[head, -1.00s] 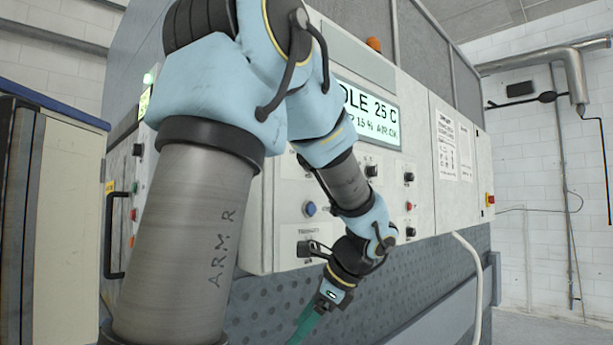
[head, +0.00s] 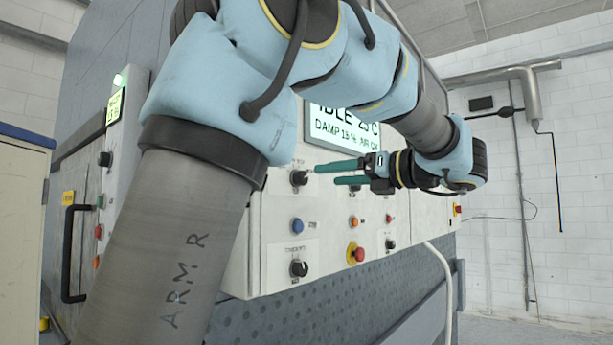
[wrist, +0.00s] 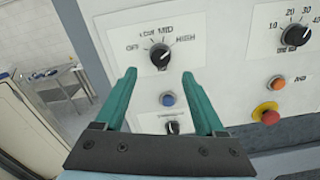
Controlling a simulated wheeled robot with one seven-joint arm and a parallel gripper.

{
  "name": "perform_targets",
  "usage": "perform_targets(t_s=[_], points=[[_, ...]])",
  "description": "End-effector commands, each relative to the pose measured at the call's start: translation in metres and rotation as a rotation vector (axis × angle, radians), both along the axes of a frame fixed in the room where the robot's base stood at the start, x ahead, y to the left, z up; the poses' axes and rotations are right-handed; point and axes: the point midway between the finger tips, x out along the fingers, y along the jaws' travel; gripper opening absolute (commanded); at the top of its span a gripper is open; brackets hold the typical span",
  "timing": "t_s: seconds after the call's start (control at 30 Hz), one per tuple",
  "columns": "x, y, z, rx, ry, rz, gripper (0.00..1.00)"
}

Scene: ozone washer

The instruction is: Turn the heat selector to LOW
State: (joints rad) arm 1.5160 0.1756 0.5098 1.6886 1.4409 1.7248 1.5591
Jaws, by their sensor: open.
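The heat selector is a round black knob (wrist: 160,55) on the white panel, with OFF, LOW, MID and HIGH printed around it. Its white mark appears to point up and to the right, but it is too small to tie to a label. It also shows in the head view (head: 299,178), just left of the fingertips. My gripper (head: 327,174) has two teal fingers, spread apart and empty, pointing toward the panel. In the wrist view my gripper (wrist: 160,73) has a fingertip to each side, just below the knob. I see no clear contact.
Below the selector are a blue button (wrist: 167,99) and another black knob (head: 299,268). To the right are a numbered knob (wrist: 295,35), an orange button (wrist: 277,83) and a red mushroom button on yellow (wrist: 267,112). A lit display (head: 342,125) sits above.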

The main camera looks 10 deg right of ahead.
Motion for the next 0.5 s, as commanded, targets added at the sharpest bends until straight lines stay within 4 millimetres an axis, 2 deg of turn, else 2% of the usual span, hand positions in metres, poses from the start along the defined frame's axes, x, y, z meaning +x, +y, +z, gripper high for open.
perform_targets(t_s=[0.1,0.3,0.5], points=[[0.018,0.017,0.002,0.001,0.002,0.003,0.72],[0.042,0.039,0.002,0.001,0.002,0.002,0.72],[0.055,0.05,0.0,-0.001,0.001,0.0,0.72]])
